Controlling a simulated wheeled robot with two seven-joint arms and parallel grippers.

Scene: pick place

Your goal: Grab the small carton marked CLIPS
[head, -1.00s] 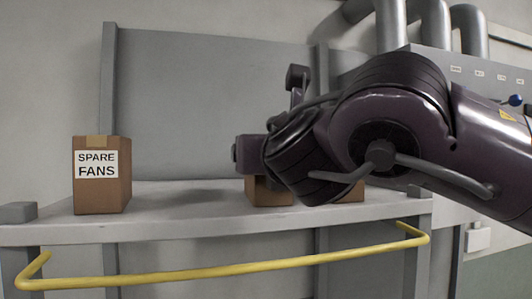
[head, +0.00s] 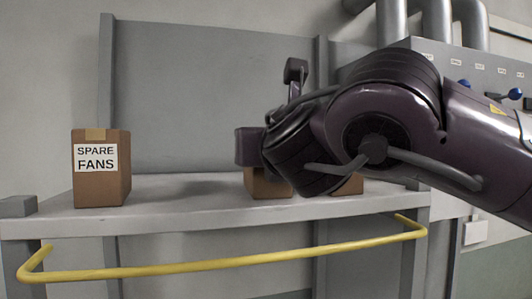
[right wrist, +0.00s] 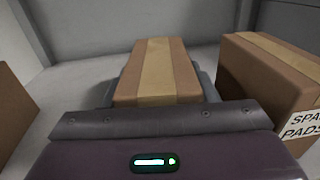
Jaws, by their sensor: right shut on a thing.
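A brown carton with a tan tape strip (right wrist: 157,75) sits between the fingers of my right gripper (right wrist: 158,92) in the right wrist view. The gripper is shut on it. Its label is not visible, so I cannot read CLIPS on it. In the head view, my right arm covers most of two cartons on the shelf. The lower part of one carton (head: 268,186) shows under the wrist, and a corner of another (head: 350,185) shows farther right. I cannot tell whether the held carton is clear of the shelf. My left gripper is out of view.
A carton marked SPARE FANS (head: 101,185) stands at the shelf's left. A carton partly reading SPA, PADS (right wrist: 270,85) stands close right of the held one in the wrist view. A yellow rail (head: 220,264) runs before the grey shelf (head: 190,205).

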